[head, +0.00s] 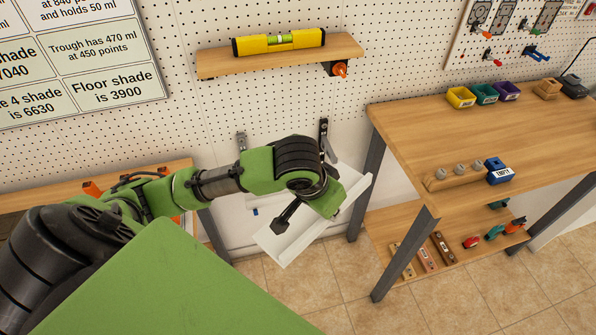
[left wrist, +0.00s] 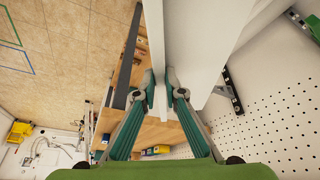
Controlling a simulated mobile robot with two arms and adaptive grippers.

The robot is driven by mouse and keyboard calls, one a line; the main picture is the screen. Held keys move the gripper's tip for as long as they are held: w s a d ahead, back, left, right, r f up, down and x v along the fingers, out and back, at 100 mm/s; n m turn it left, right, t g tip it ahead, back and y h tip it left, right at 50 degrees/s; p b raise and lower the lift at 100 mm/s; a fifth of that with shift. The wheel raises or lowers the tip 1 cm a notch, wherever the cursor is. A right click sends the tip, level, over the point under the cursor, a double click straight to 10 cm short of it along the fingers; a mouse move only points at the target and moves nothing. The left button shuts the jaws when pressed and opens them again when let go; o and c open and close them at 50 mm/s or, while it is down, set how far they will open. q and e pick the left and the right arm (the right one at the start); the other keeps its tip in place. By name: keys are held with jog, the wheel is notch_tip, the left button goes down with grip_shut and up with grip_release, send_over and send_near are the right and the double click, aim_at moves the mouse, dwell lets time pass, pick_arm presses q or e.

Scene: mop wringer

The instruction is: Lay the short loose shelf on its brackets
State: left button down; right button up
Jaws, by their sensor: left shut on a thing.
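The short loose shelf (head: 300,238) is a white board with a raised edge. It is tilted in the air in front of the pegboard wall, below bracket height in the head view. My left gripper (left wrist: 160,88) is shut on its edge, one finger on each side, as the left wrist view shows. One bracket (left wrist: 232,92) also shows right of the shelf in the left wrist view. My right gripper is out of view.
A wooden shelf (head: 220,67) with a yellow level (head: 278,42) hangs above the brackets. A wooden workbench (head: 420,130) with coloured bins stands close on the right, its metal leg near the white shelf. Another wooden surface (head: 170,170) lies behind my arm at left.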

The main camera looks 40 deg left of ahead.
pick_arm(q)
jog(key=w+a+f+m, duration=0.2)
jog(key=a+f+m, duration=0.15)
jog(key=f, duration=0.35)
jog(key=w+a+r+m+h+p, duration=0.1)
jog(key=w+a+m, duration=0.1)
jog(key=w+a, duration=0.3)
jog(key=a, duration=0.4)
jog(key=shift+w+m+g+h, duration=0.15)
jog(key=shift+m+g+h, duration=0.2)
jog(key=shift+g+h, duration=0.05)
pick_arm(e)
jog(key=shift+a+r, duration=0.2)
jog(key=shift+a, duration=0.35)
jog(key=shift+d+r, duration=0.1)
pick_arm(q)
jog(key=w+a+f+b, duration=0.1)
jog(key=w+a+b, duration=0.2)
jog(key=w+a, duration=0.6)
jog(key=shift+a+f+b, duration=0.15)
jog(key=shift+a+b, duration=0.25)
jog(key=shift+a, duration=0.4)
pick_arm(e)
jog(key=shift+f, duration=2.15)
